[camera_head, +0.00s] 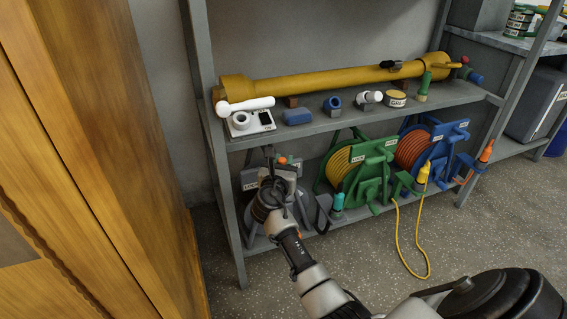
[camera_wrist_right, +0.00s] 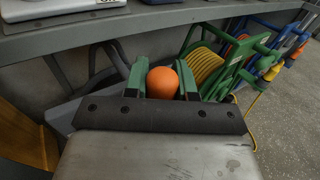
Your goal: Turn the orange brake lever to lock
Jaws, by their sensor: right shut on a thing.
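The orange brake lever's round knob (camera_head: 282,160) shows at the grey hose reel (camera_head: 252,180) on the left of the lower shelf. In the right wrist view the orange knob (camera_wrist_right: 162,83) sits between the two green fingers of my right gripper (camera_wrist_right: 161,85). The right gripper is shut on it. In the head view my right wrist covers much of the grey reel, so the lever's arm and its angle are hidden. A small white label shows on the reel, too small to read surely. My left gripper is not in view.
The upper shelf (camera_head: 340,122) bears a long yellow tube (camera_head: 330,79) and small parts above my gripper. A wooden cabinet (camera_head: 95,130) stands left. The speckled floor in front is open.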

